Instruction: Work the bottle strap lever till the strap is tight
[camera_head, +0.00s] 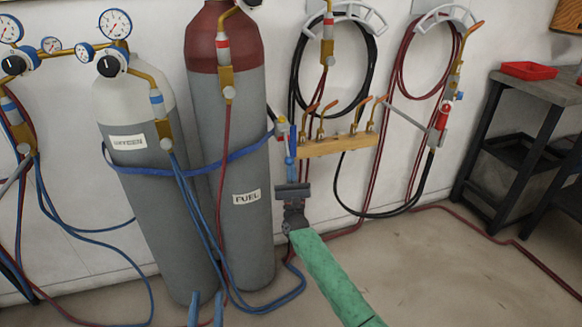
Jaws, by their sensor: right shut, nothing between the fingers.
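A blue strap (245,152) runs around the grey oxygen bottle (150,215) and the red-topped fuel bottle (232,130). It dips low across the oxygen bottle. At its right end, beside the fuel bottle, is a small grey and yellowish fitting (281,126), where the lever appears to be; its exact shape is too small to tell. My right gripper (291,142), on the green-sleeved arm, points up with its blue fingers together, just below and right of this fitting. I cannot tell whether they touch it. My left gripper (206,303) shows only two separated blue fingertips at the bottom edge.
A wooden rail (332,146) with several brass torches is on the wall right of my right gripper. Coiled hoses (420,95) hang there. Blue hoses (188,195) drape before the bottles. A dark shelf cart (520,140) stands right. The floor at lower right is mostly clear.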

